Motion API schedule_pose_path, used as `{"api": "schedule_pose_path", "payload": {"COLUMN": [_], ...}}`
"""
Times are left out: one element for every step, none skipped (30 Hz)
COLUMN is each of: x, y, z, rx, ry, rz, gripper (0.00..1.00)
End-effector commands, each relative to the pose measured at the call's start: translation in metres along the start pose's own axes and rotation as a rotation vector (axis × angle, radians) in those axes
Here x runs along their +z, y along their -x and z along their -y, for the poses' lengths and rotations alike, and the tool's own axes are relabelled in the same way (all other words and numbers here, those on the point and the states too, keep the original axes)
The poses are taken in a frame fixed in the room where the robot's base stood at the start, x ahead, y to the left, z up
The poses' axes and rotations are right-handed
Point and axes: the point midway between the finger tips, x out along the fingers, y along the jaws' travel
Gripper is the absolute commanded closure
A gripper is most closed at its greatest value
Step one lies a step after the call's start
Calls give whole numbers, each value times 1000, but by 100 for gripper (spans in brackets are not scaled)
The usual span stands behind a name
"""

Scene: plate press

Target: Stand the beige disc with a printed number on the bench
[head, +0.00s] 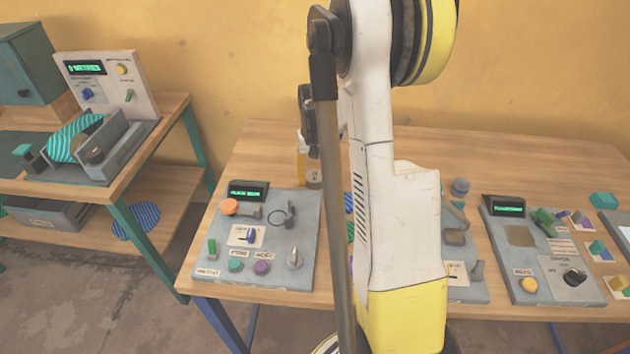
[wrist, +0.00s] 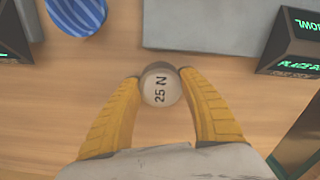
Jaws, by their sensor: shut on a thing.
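The beige disc (wrist: 160,88) shows in the wrist view with its printed "25 N" face toward the camera. My gripper (wrist: 160,82) has its two yellow fingers shut on the disc's left and right sides. Bare wooden bench (wrist: 60,105) lies beneath and around it. I cannot tell whether the disc touches the bench or hangs just above it. In the head view my arm hides much of the middle of the bench (head: 270,150); a bit of yellow finger shows left of the dark pole.
A blue striped disc (wrist: 77,12) lies near the top left of the wrist view. A grey panel (wrist: 205,25) and a dark display box (wrist: 292,45) stand close by. In the head view, control panels (head: 275,210) (head: 545,275) line the bench front; another table (head: 150,165) stands left.

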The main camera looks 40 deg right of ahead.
Motion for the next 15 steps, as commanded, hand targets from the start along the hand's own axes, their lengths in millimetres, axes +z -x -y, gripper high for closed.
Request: {"api": "schedule_pose_path", "payload": {"x": [0, 0, 0, 0, 0, 0, 0, 0, 0, 0, 0, 0, 0, 0, 0], "y": [1, 2, 2, 2, 2, 1, 0, -2, -2, -2, -1, -1, -1, -1, -1], "z": [0, 0, 0, 0, 0, 0, 0, 0, 0, 0, 0, 0, 0, 0, 0], "rx": [0, 0, 0, 0, 0, 0, 0, 0, 0, 0, 0, 0, 0, 0, 0], "ry": [0, 0, 0, 0, 0, 0, 0, 0, 0, 0, 0, 0, 0, 0, 0], "rz": [0, 0, 0, 0, 0, 0, 0, 0, 0, 0, 0, 0, 0, 0, 0], "gripper": [89, 89, 89, 89, 89, 89, 89, 89, 49, 39, 31, 31, 31, 31, 31]}}
